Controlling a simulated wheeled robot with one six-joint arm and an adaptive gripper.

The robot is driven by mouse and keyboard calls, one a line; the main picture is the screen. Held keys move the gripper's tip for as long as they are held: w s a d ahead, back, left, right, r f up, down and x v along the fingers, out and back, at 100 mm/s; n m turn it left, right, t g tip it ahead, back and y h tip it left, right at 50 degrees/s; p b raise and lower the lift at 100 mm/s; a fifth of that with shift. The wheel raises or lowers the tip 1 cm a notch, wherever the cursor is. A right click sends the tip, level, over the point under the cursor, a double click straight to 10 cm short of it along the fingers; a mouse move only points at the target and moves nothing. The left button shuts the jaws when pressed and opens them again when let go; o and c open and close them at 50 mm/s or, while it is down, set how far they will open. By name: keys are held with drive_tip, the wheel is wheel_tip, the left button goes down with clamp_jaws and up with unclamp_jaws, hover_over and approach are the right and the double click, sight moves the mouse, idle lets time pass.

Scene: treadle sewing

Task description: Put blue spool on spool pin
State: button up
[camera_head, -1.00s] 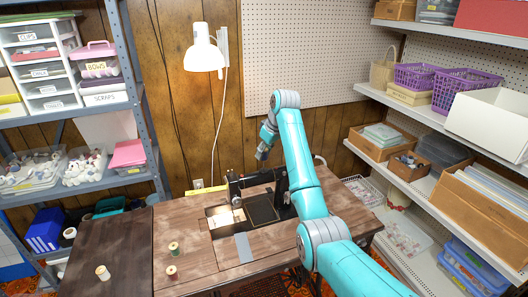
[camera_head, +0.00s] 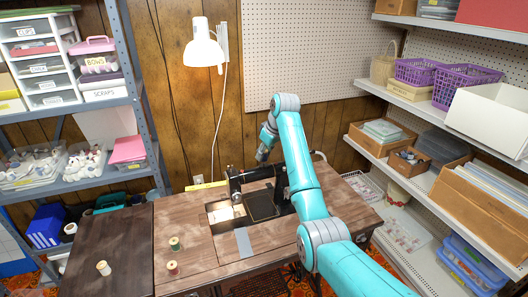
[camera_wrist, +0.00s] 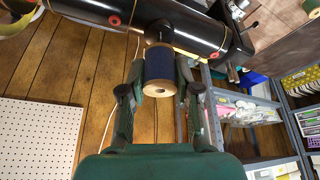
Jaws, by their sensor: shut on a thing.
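The blue spool (camera_wrist: 160,64), dark blue thread on a tan wooden core, sits between the two fingers of my gripper (camera_wrist: 160,78) in the wrist view. The gripper is shut on it, and the core's end faces the camera. The black sewing machine (camera_wrist: 196,34) lies just beyond the spool; I cannot tell whether they touch. I cannot make out the spool pin, which may be hidden behind the spool. In the head view my gripper (camera_head: 262,153) is above the machine (camera_head: 236,182), and the spool in it is too small to tell.
A green spool (camera_head: 174,243) and a red spool (camera_head: 172,267) stand on the wooden sewing table (camera_head: 200,262). A pale spool (camera_head: 103,268) stands on the darker surface at left. A white lamp (camera_head: 203,50) hangs behind. Shelves stand on both sides.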

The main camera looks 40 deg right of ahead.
drive_tip(key=shift+f, duration=1)
drive_tip(key=o, duration=0.9)
drive_tip(key=shift+r, duration=0.1)
drive_tip(key=v, duration=0.7)
drive_tip(key=shift+r, duration=0.15)
drive_tip(key=shift+s, duration=0.1)
